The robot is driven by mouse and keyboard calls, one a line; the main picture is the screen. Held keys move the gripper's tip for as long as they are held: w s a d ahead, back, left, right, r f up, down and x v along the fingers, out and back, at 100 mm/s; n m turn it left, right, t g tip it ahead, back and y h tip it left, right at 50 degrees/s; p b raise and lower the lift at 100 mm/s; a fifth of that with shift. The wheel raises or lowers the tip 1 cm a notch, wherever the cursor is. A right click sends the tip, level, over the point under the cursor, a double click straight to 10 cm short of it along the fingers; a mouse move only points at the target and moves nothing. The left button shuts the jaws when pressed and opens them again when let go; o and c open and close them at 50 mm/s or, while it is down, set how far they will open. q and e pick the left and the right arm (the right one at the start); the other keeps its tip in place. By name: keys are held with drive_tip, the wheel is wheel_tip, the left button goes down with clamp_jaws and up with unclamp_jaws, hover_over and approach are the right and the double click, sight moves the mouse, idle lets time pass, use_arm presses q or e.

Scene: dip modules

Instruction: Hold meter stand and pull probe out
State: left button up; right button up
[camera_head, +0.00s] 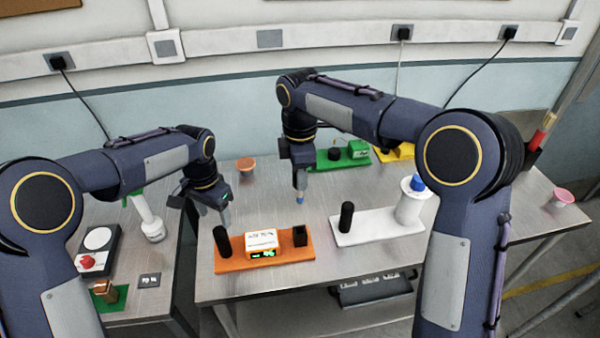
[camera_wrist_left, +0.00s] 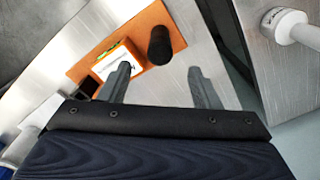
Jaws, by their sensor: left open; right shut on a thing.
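The meter stand is an orange base (camera_head: 282,259) with a black upright post (camera_head: 222,242), a white meter box (camera_head: 262,243) with a lit green display, and a black block (camera_head: 300,236). My left gripper (camera_head: 204,212) is open and empty, above and left of the post. The left wrist view shows its two fingers (camera_wrist_left: 160,88) apart, with the black post (camera_wrist_left: 160,44) beyond them. My right gripper (camera_head: 299,180) is shut on a small blue-tipped thing (camera_head: 299,197), apparently the probe. It holds this in the air above the table, behind the meter stand.
A white base (camera_head: 375,239) with a black post and a white, blue-capped bottle (camera_head: 410,203) stands to the right. A green base (camera_head: 325,163) is behind. An orange-brown cup (camera_head: 246,166) stands at the back left.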

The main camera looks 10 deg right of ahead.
use_arm(q)
drive_tip(key=shift+r, duration=2.95)
